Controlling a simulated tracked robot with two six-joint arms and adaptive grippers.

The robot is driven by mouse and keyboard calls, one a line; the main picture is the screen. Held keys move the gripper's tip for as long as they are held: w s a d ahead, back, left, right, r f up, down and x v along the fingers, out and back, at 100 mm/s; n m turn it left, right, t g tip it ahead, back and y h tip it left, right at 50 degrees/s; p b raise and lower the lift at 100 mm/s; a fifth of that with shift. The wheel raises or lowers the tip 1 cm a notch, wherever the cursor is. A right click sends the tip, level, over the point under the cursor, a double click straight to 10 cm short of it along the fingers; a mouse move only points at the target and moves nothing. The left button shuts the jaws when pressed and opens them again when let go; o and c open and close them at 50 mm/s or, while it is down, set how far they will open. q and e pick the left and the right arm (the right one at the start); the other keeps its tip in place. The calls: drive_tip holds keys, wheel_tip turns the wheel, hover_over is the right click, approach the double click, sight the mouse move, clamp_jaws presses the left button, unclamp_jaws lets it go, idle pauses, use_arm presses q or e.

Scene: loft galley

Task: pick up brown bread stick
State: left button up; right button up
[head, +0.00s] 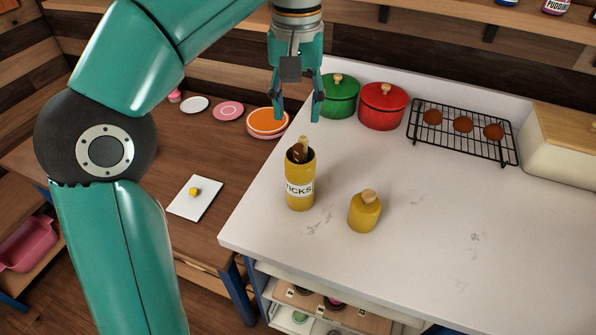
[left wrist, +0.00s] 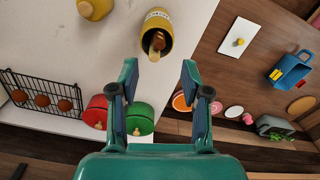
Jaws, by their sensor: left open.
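A yellow jar (head: 300,190) with a white label ending in "ICKS" stands upright near the left edge of the white counter; it also shows in the left wrist view (left wrist: 158,18). A brown bread stick (head: 296,155) and a lighter tan stick (head: 304,144) poke out of its mouth. In the left wrist view the sticks (left wrist: 157,43) point toward me; their lower parts are hidden in the jar. My left gripper (head: 298,115) is open and empty, pointing down above the jar. In the left wrist view the sticks appear just beyond its fingertips (left wrist: 159,68). My right gripper is not in view.
A yellow bottle with a wooden stopper (head: 364,213) stands right of the jar. Green (head: 340,96) and red (head: 382,106) pots stand behind, beside a black rack (head: 462,130) with brown round items. Plates (head: 267,122) lie on the lower wooden table. The counter's front right is clear.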

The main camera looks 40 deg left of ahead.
sight(298, 145)
use_arm(q)
wheel_tip(298, 145, down, 5)
drive_tip(key=shift+w+r+b, duration=0.1)
drive_tip(key=shift+r+b, duration=0.05)
drive_tip(key=shift+b, duration=0.3)
drive_tip(key=shift+w+a+f+b, duration=0.1)
drive_tip(key=shift+f+b, duration=0.1)
drive_tip(key=shift+f, duration=1.25)
drive_tip(key=shift+w+f+b, duration=0.1)
drive_tip(key=shift+f+b, duration=0.1)
drive_tip(key=shift+f, duration=1.2)
clamp_jaws()
